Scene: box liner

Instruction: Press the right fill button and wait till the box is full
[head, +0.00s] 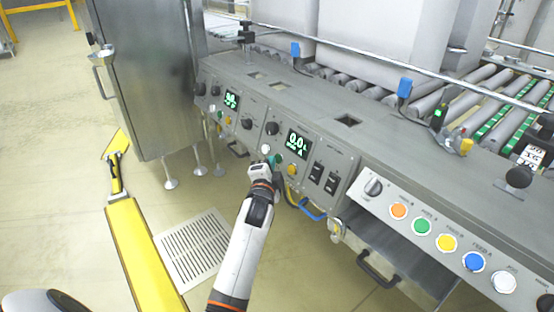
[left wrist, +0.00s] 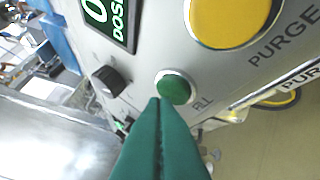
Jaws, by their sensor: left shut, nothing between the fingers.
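The right dosing panel has a lit display (head: 298,143) that appears to read 0.0, with smaller text below. Its green fill button (left wrist: 174,88) shows in the left wrist view, with part of the word FILL beside it. My left gripper (head: 273,161) is at this panel, its green fingers shut and empty. In the left wrist view the fingertips (left wrist: 157,101) overlap the button's lower left edge; I cannot tell whether they touch it. A yellow purge button (left wrist: 222,18) sits beside it. Large pale boxes (head: 370,45) stand on the rollers behind; their insides are hidden. My right gripper is not in view.
A second dosing panel with a lit display (head: 231,100) is to the left. A row of coloured buttons (head: 447,243) is on the right front panel. A steel cabinet (head: 150,80) and a yellow bar (head: 140,250) stand left. A drain grate (head: 195,248) lies in the floor.

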